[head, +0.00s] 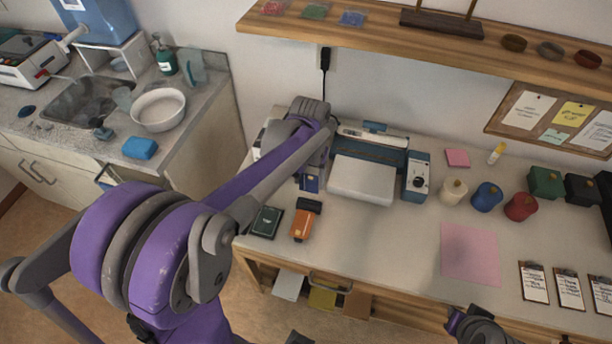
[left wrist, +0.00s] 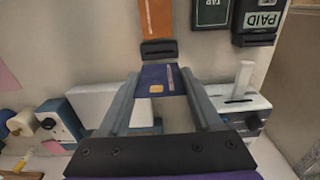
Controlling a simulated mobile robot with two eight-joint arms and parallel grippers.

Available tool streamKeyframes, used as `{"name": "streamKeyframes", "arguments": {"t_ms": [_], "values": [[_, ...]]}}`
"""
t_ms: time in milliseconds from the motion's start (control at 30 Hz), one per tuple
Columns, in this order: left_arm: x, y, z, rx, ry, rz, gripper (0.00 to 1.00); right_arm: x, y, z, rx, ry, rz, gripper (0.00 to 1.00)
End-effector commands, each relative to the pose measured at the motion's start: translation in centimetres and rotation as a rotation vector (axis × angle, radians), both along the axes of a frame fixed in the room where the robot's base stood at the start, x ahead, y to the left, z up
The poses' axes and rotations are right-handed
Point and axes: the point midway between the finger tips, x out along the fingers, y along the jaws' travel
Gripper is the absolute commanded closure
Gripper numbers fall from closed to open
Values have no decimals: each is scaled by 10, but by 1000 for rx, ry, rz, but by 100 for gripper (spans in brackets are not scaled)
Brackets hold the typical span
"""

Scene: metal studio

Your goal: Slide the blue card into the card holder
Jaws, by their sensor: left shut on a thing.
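The blue card (head: 309,183) has a gold chip, which shows in the left wrist view (left wrist: 160,80). My left gripper (head: 311,172) is shut on the card's side edges, and the card lies between its two fingertips in the left wrist view (left wrist: 160,84). An orange thing with a black end, seemingly the card holder (head: 302,223), lies on the table just in front of the card. In the left wrist view the holder's black end (left wrist: 158,50) is close to the card's leading edge; I cannot tell whether they touch. My right gripper (head: 478,328) is partly in view at the bottom edge, far from the card.
A dark green booklet (head: 266,221) lies left of the holder. A white and blue machine (head: 362,180) stands right of my left gripper. A white slotted device (left wrist: 240,103) is beside the gripper. The table around the pink sheet (head: 470,253) is mostly free.

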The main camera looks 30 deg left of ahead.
Motion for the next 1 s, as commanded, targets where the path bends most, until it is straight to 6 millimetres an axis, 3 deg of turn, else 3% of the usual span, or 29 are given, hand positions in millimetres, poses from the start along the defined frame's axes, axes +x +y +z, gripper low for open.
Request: {"name": "streamKeyframes", "arguments": {"t_ms": [267, 800, 1000], "values": [[0, -1, -6, 1, 1, -6, 85, -1, 0, -3, 0, 2, 0, 100], [0, -1, -49, 1, 1, -6, 85, -11, 0, -35, 0, 21, 0, 100], [1, -1, -53, 0, 0, -6, 85, -12, 0, -38, 0, 23, 0, 100]]}}
